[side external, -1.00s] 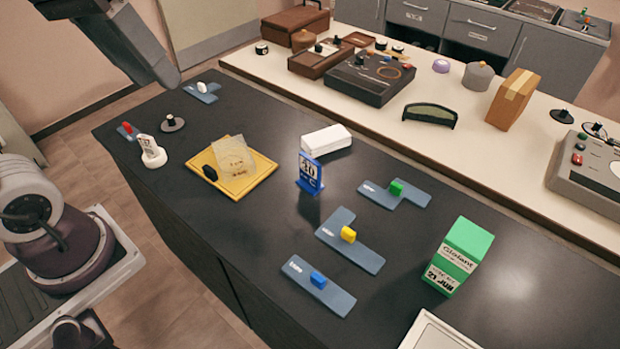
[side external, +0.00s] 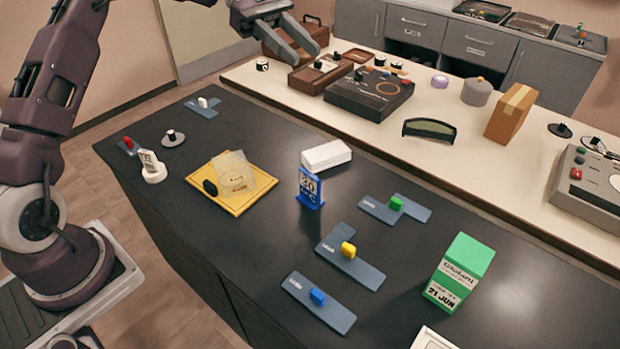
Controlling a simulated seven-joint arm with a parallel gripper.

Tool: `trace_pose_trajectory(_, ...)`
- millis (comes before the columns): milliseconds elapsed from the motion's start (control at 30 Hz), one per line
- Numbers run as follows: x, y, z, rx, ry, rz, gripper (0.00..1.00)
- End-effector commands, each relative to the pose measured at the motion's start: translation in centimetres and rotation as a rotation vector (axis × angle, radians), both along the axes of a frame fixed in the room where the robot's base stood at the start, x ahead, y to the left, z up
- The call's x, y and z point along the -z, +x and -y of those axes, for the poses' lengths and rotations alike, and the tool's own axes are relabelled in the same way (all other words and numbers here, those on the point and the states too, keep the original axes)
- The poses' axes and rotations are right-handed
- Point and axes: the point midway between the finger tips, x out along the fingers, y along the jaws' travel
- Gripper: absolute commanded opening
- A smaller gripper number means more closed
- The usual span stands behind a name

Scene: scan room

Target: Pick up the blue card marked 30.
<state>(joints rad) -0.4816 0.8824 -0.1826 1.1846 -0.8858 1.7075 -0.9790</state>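The blue card (side external: 310,187) stands upright in a small blue base on the black table, near the middle of the side external view. It has a white panel with dark digits that look like 30, though they are small. My gripper (side external: 301,54) is at the top of the view, high and well apart from the card. Its two fingers are spread, with nothing visible between them. No part of the card is hidden by my arm.
A white box (side external: 326,155) lies just behind the card. A yellow tray (side external: 232,205) with a clear bag is to its left. Slate plates with green (side external: 396,203), yellow (side external: 348,250) and blue (side external: 318,297) knobs lie to the right and front. A green box (side external: 463,262) stands further right.

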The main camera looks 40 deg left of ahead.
Motion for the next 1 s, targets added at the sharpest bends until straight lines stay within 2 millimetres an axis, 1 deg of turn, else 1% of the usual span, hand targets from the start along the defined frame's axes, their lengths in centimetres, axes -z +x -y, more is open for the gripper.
trace_pose_trajectory(33, 2.9, -0.1, 0.1, 0.0, -0.004, -0.011, 0.36)
trace_pose_trajectory(67, 4.7, -0.1, 0.1, 0.0, -0.003, -0.011, 0.36)
trace_pose_trajectory(100, 7.1, -0.1, 0.1, 0.001, -0.002, -0.01, 0.36)
trace_pose_trajectory(167, 10.9, -0.1, 0.1, 0.0, -0.001, -0.01, 0.36)
trace_pose_trajectory(200, 13.5, -0.2, 0.1, 0.001, -0.001, -0.009, 0.36)
trace_pose_trajectory(267, 17.2, -0.2, 0.2, 0.001, 0.0, -0.007, 0.36)
trace_pose_trajectory(300, 19.6, -0.2, 0.2, 0.002, 0.0, -0.005, 0.36)
trace_pose_trajectory(367, 22.8, -0.2, 0.2, 0.002, 0.003, -0.002, 0.36)
trace_pose_trajectory(400, 24.7, -0.2, 0.2, 0.003, 0.003, -0.001, 0.36)
trace_pose_trajectory(500, 28.5, -0.2, 0.1, 0.003, 0.005, 0.002, 0.36)
trace_pose_trajectory(600, 30.7, -0.1, 0.1, 0.003, 0.005, 0.005, 0.36)
trace_pose_trajectory(667, 31.3, -0.1, 0.3, 0.004, 0.005, 0.004, 0.36)
trace_pose_trajectory(767, 31.8, -0.2, 1.3, 0.004, 0.004, 0.005, 0.36)
trace_pose_trajectory(867, 32.3, -0.6, 2.7, 0.005, 0.004, 0.003, 0.36)
trace_pose_trajectory(1000, 33.4, -1.2, 5.2, 0.006, 0.004, 0.003, 0.36)
